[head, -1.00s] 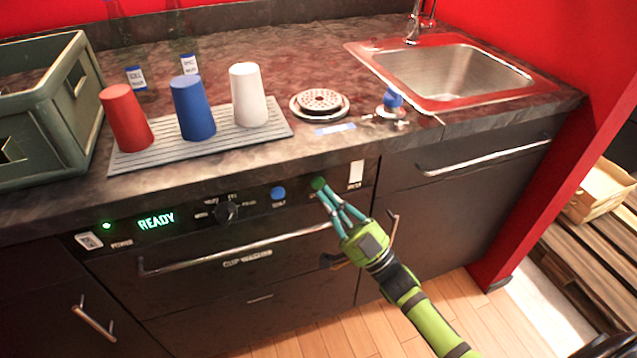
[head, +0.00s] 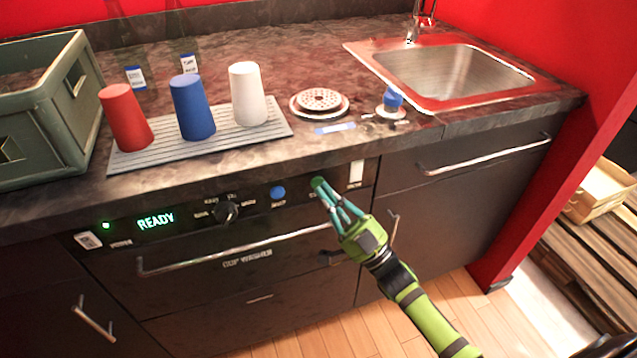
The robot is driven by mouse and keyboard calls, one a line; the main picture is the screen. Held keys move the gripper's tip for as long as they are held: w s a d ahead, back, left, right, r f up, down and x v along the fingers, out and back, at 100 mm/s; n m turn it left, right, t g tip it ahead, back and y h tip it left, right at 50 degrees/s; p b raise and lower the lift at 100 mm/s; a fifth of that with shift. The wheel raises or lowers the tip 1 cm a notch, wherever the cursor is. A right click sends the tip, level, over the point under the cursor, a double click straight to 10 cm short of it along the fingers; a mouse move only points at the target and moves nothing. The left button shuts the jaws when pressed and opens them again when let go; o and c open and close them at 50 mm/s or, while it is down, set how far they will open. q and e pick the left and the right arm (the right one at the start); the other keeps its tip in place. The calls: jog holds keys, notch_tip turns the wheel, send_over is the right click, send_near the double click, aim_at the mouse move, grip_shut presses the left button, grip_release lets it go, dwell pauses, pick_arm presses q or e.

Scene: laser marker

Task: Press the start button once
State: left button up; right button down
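The cup washer's front panel (head: 180,223) is set under the counter and its green display (head: 156,221) reads READY. A green round button (head: 317,183) sits at the panel's right part; its label is hidden or too small to read. A blue button (head: 278,193) and a black knob (head: 227,211) are left of it. My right gripper (head: 324,192) has its fingertips at the green button, touching it or very close; I cannot tell which. Its teal fingers look close together at the tips. My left gripper is not in view.
Red (head: 126,118), blue (head: 192,107) and white (head: 248,94) cups stand upside down on a grey ribbed mat (head: 282,130). A green crate (head: 45,135) is at left, a sink (head: 450,75) at right. The washer's bar handle (head: 235,249) runs below the panel.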

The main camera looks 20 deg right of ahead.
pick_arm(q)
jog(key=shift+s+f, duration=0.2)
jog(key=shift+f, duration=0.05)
pick_arm(e)
jog(key=shift+w, duration=0.35)
dwell(0.6)
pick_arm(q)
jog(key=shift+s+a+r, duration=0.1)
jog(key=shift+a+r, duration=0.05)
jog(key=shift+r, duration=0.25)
pick_arm(e)
jog(key=shift+s, duration=0.75)
pick_arm(q)
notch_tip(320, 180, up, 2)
jog(key=p, duration=0.2)
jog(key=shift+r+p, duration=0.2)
jog(key=shift+p, duration=0.2)
pick_arm(e)
jog(key=s, duration=0.5)
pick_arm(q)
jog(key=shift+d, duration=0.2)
